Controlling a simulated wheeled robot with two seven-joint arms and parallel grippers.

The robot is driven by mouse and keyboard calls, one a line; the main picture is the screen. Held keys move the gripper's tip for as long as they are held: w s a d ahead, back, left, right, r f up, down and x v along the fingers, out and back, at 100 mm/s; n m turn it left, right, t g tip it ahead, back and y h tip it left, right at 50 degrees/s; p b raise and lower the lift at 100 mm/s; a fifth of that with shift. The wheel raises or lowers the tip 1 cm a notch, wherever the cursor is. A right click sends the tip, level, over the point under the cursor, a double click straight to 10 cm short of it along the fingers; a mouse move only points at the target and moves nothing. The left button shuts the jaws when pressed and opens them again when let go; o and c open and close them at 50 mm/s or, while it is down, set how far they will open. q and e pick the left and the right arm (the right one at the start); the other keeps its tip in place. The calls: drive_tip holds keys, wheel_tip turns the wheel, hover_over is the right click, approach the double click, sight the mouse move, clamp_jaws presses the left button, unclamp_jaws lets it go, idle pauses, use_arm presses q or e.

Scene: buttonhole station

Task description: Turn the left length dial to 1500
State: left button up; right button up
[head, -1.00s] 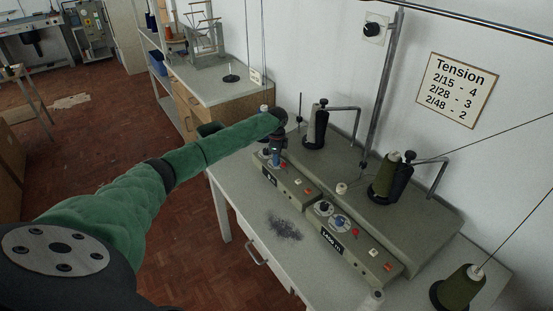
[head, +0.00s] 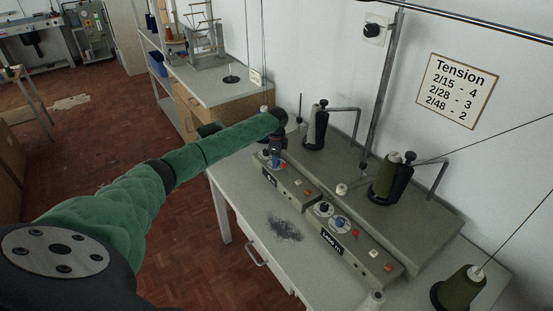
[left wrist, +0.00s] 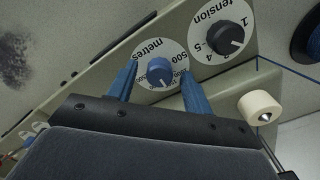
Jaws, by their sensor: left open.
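The left console (head: 294,188) stands on the grey table. Its length dial is mostly hidden behind my left gripper (head: 274,160) in the head view. In the left wrist view the dial's blue knob (left wrist: 159,71) sits on a white face marked "metres" (left wrist: 152,50), with "500" readable on it. The lower part of the scale is too small or hidden to read. The blue fingers of my left gripper (left wrist: 157,76) are open, one on each side of the knob, with gaps showing. My right gripper is not in view.
A black tension dial (left wrist: 225,39) and a cream knob (left wrist: 261,107) lie close to the left gripper. A second console (head: 350,245) stands to the right. Thread cones (head: 383,180) stand behind it. Dark lint (head: 285,228) lies on otherwise bare table at the front.

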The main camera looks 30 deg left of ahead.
use_arm(q)
drive_tip(key=shift+r, duration=0.25)
wheel_tip(320, 180, up, 6)
drive_tip(key=shift+f+b, duration=0.25)
drive_tip(key=shift+b, duration=0.95)
drive_tip(key=shift+r, duration=0.8)
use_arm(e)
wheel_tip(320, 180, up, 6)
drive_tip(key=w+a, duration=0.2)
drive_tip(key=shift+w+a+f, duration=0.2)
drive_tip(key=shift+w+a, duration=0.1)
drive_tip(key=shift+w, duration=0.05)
